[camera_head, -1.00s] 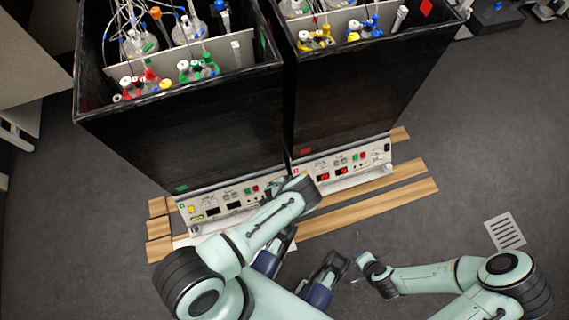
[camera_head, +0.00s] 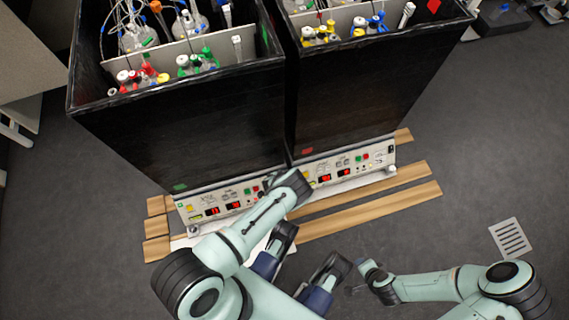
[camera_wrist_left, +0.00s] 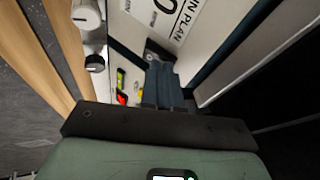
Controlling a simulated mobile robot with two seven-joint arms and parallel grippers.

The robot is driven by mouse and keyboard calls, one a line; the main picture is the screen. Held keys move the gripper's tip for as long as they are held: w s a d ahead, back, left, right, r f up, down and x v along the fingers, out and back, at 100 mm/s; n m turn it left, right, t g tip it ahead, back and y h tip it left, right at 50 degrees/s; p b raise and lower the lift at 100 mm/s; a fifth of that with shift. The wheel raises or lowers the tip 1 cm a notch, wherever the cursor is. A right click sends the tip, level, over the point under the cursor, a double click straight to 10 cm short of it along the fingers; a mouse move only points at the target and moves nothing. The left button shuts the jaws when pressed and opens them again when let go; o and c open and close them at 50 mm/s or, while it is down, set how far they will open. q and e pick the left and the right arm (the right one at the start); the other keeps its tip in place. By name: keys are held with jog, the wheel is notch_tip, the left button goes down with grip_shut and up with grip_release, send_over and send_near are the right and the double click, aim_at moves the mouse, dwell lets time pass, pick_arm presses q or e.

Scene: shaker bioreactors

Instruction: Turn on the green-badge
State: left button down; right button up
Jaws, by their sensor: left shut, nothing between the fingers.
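The green-badge shaker is the left black box (camera_head: 180,135) in the head view, with a small green badge (camera_head: 181,188) at its lower left. Its white control panel (camera_head: 190,208) shows two lit red displays (camera_head: 233,206). My left gripper (camera_head: 268,183) is at the panel's right end, mostly hidden by my own wrist. In the left wrist view its fingers (camera_wrist_left: 163,82) are shut and empty, close to the panel face, beside a green and a red control (camera_wrist_left: 121,90); contact is unclear. My right gripper (camera_head: 362,265) is low over the floor, too small to judge.
A second black box (camera_head: 350,100) with a red badge (camera_head: 307,151) stands close on the right, its displays lit red. Wooden planks (camera_head: 400,200) lie in front of the boxes. Knobs (camera_wrist_left: 88,15) stick out of the panel near my left gripper.

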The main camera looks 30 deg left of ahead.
pick_arm(q)
jog(key=shift+d, duration=0.1)
jog(key=shift+s+d+f, duration=0.35)
jog(key=shift+s+d, duration=0.15)
pick_arm(e)
jog(key=shift+w+r, duration=0.15)
